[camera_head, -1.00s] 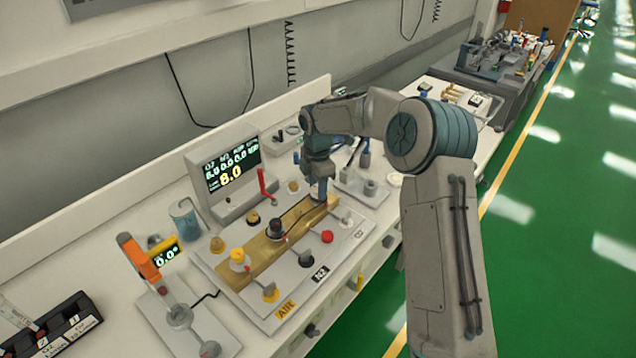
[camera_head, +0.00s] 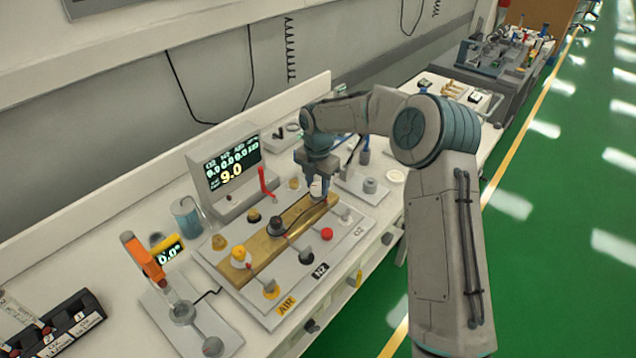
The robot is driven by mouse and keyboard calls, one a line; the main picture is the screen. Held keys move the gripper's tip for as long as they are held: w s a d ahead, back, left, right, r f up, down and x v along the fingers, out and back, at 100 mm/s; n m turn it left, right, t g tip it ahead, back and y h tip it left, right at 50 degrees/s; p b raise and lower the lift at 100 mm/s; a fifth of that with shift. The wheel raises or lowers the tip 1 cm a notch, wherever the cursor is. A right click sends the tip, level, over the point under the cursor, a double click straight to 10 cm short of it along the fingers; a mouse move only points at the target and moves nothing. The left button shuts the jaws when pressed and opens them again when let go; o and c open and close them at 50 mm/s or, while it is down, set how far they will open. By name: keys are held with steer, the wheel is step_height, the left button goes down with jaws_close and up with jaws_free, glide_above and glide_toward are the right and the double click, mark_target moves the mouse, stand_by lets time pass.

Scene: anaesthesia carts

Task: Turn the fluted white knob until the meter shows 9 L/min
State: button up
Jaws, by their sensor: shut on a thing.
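The fluted white knob (camera_head: 316,187) is at the far right end of the brass block on the panel, on the side marked O2. My gripper (camera_head: 317,184) points down over it and is shut on it; the fingers partly hide it. The meter (camera_head: 232,170) stands behind the panel, and its large yellow figure reads 9.0. Its smaller upper row of figures is hard to read.
The brass block (camera_head: 262,248) also carries a black knob (camera_head: 276,226) and a yellow knob (camera_head: 239,253). A red lever (camera_head: 263,181) stands near the meter. An orange-handled tool (camera_head: 142,257) and a glass jar (camera_head: 186,217) are at the left.

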mark_target(317, 186)
steer(key=o, duration=1)
step_height(317, 186, up, 14)
steer(key=shift+f+b, duration=0.1)
steer(key=shift+b, duration=0.7)
steer(key=shift+s, duration=0.1)
